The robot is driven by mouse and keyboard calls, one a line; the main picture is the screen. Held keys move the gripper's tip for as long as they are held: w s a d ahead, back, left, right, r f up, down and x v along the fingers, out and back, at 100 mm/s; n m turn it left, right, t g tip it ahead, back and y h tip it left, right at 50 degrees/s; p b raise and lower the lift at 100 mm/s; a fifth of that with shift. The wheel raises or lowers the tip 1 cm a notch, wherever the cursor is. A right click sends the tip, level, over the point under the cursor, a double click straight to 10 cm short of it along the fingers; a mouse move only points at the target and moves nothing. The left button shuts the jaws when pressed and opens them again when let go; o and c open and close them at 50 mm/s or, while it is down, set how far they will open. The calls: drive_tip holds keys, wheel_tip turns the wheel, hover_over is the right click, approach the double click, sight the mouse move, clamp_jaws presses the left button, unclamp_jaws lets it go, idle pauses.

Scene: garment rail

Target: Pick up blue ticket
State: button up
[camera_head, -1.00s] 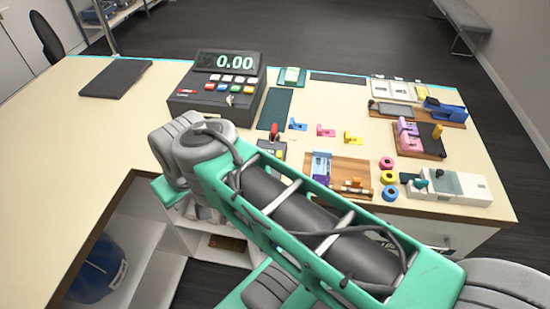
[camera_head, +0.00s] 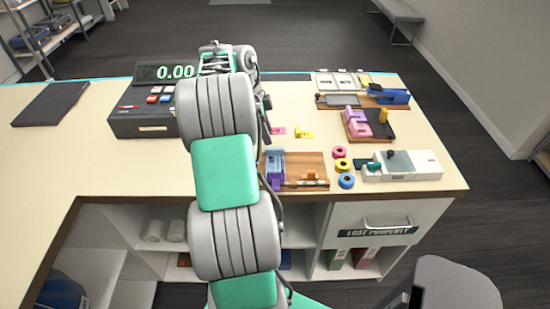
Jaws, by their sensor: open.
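The blue ticket is not visible now; my arm covers the spot left of the pink ticket (camera_head: 278,131). The yellow ticket (camera_head: 304,133) lies to the right of the pink one, both flat on the counter. My gripper (camera_head: 266,108) shows only as a dark part at the right edge of my arm, over the counter just left of the pink ticket. Its fingertips are mostly hidden behind my arm, and nothing is seen held in it. I cannot tell how far it is from the blue ticket.
A cash register (camera_head: 145,122) stands left of my arm. In front of the tickets lies a wooden tray (camera_head: 305,165) with small items. Tape rolls (camera_head: 341,152), a pale device (camera_head: 425,165) and a dark tray (camera_head: 378,130) with pink blocks stand to the right. The counter's left part is mostly clear.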

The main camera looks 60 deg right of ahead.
sight(274, 149)
drive_tip(key=x, duration=0.3)
drive_tip(key=p+x, duration=0.1)
drive_tip(key=x, duration=0.2)
drive_tip(key=shift+s+d+f+p, duration=0.15)
drive_tip(key=shift+s+f+p, duration=0.05)
drive_tip(key=shift+s+p, duration=0.1)
clamp_jaws()
